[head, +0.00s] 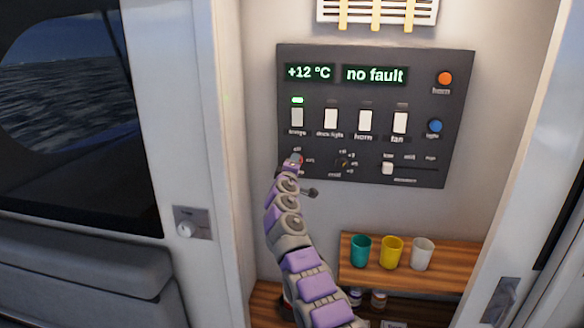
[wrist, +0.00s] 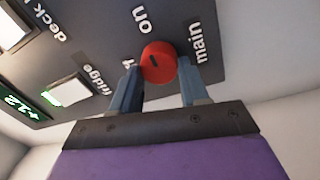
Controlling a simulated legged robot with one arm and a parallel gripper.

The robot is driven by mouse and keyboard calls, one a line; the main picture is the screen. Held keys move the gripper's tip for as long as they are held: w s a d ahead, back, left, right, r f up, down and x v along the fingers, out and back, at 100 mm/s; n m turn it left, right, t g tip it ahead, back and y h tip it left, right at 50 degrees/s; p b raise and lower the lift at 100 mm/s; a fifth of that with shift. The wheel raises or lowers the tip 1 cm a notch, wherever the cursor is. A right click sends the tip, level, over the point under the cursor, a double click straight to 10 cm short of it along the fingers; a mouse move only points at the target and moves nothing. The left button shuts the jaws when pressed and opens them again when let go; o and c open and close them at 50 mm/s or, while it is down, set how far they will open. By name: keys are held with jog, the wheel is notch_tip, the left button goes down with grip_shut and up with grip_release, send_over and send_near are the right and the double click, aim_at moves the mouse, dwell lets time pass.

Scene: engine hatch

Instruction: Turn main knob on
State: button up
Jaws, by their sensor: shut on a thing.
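The main knob (wrist: 163,73) is round and red with a short dark mark on its face. In the wrist view it sits between my gripper's two blue-grey fingers (wrist: 160,75), which are shut on it. The word "on" is above it there and "main" to its right; the label on its left is mostly hidden by a finger. The mark lies on the knob's left half, but its exact pointing is hard to tell. In the head view my gripper (head: 295,162) is at the lower left of the dark control panel (head: 375,92), covering most of the knob.
Several white rocker switches (head: 331,119) stand above, with a green lamp lit over the fridge one. A black rotary knob (head: 343,163) and a slider (head: 388,168) are to the right. Below, a wooden shelf (head: 450,250) holds teal, yellow and white cups.

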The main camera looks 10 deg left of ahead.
jog(key=shift+d+f, duration=0.2)
jog(key=shift+f, duration=0.1)
jog(key=o, duration=1.1)
jog(key=shift+w+d, duration=0.1)
jog(key=shift+c, duration=0.2)
jog(key=shift+r, duration=0.15)
jog(key=shift+a, duration=0.2)
